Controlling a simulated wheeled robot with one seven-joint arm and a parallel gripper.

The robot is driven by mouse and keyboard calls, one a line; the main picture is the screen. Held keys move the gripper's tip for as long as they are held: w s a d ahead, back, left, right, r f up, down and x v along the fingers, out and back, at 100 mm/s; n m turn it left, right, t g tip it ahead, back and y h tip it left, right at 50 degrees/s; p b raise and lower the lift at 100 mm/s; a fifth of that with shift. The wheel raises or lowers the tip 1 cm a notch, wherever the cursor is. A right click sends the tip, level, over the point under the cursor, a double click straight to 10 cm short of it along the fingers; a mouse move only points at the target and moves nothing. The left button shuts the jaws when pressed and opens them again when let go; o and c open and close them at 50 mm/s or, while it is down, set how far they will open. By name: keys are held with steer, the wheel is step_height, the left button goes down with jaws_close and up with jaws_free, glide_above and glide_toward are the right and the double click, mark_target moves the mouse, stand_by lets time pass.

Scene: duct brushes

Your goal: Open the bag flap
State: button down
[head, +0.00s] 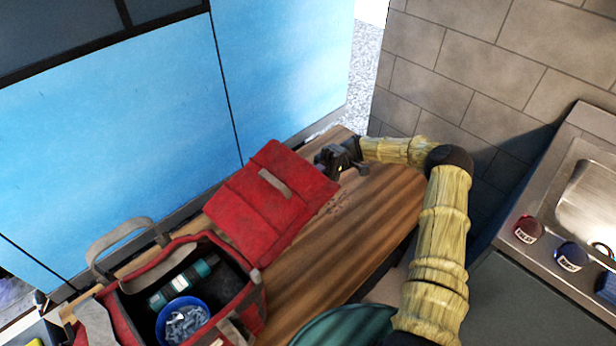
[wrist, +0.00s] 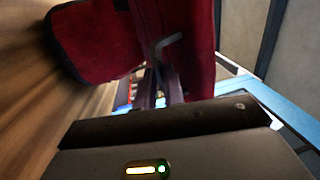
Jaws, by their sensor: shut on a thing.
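The red bag (head: 256,302) sits on the wooden bench with its top open. Its red flap (head: 250,215) is swung away from the opening and extends up and to the right over the bench, with a grey strap handle on it. My gripper (head: 331,164) is at the flap's far right edge, shut on it. In the wrist view the flap (wrist: 95,40) spreads in front of the dark fingers (wrist: 160,85), with a grey strap showing. The exact grip on the edge is partly hidden.
Inside the bag are a green cylinder (head: 184,282) and a blue tub (head: 182,318) of grey pieces. Blue panels (head: 280,70) stand behind the bench (head: 365,225). A tiled wall (head: 470,65) and a sink (head: 590,195) with small caps are on the right. Bench right of the bag is clear.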

steer(key=shift+w, duration=0.15)
steer(key=shift+d, duration=0.15)
steer(key=c, duration=1.7)
jaws_free()
steer(key=shift+d, duration=0.1)
steer(key=shift+o, duration=1.1)
steer(key=b+v, duration=0.2)
steer(key=v, duration=0.5)
steer(key=shift+f, duration=0.1)
steer(key=shift+w, duration=0.1)
